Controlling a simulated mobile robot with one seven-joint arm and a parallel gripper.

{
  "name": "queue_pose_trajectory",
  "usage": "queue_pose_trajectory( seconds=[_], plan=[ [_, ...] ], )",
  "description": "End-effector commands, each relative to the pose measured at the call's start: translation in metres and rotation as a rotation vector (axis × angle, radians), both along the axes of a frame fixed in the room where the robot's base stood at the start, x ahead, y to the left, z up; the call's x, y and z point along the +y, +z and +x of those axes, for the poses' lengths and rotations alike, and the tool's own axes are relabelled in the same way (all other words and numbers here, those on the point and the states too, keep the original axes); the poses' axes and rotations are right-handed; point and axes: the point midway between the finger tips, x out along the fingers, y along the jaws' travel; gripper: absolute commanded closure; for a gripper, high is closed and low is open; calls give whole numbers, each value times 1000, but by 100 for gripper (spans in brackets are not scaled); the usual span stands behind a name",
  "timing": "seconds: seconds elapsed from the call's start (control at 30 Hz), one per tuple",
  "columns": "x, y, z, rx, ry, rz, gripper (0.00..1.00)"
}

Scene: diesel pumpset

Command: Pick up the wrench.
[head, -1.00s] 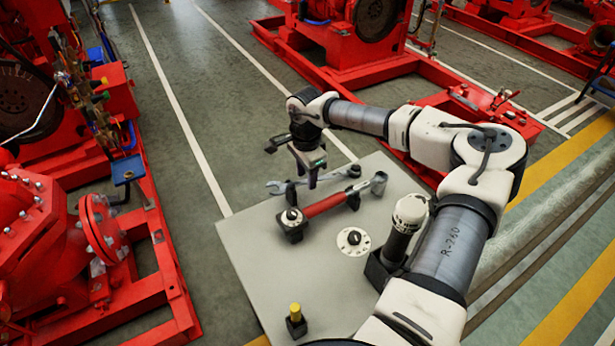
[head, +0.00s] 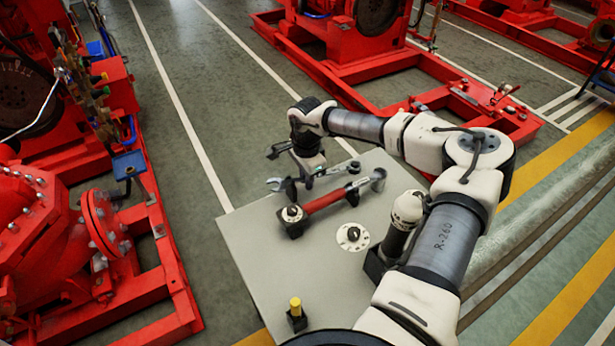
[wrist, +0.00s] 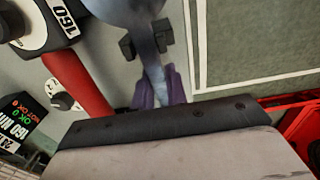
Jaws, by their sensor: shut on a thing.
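The wrench (head: 275,184) is a steel-grey tool at the far side of the grey table, behind a red-handled tool. Its open end shows left of my gripper (head: 308,180) and its other end shows to the right. In the wrist view the wrench (wrist: 151,55) runs down from the top edge, and its shaft passes between the purple fingertips of my gripper (wrist: 157,90). The fingers are shut on the shaft. The wrench is at or close to its rests; I cannot tell whether it touches them.
The red-handled tool (head: 323,202) lies close in front of the wrench on black supports. A white dial (head: 352,237), a white-topped dark cylinder (head: 400,222) and a yellow-topped black piece (head: 296,314) are nearer. The table (head: 255,255) is clear at left. Red machinery (head: 95,245) stands beyond.

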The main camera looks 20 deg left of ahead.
Motion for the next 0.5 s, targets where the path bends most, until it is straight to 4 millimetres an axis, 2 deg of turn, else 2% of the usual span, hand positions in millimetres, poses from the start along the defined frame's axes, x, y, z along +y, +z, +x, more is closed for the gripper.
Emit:
queue_pose_trajectory(
  seconds=[0.33,0.5],
  plan=[
    [0,2,0,-1,0,0,100],
    [0,12,1,-4,0,1,100]
  ],
)
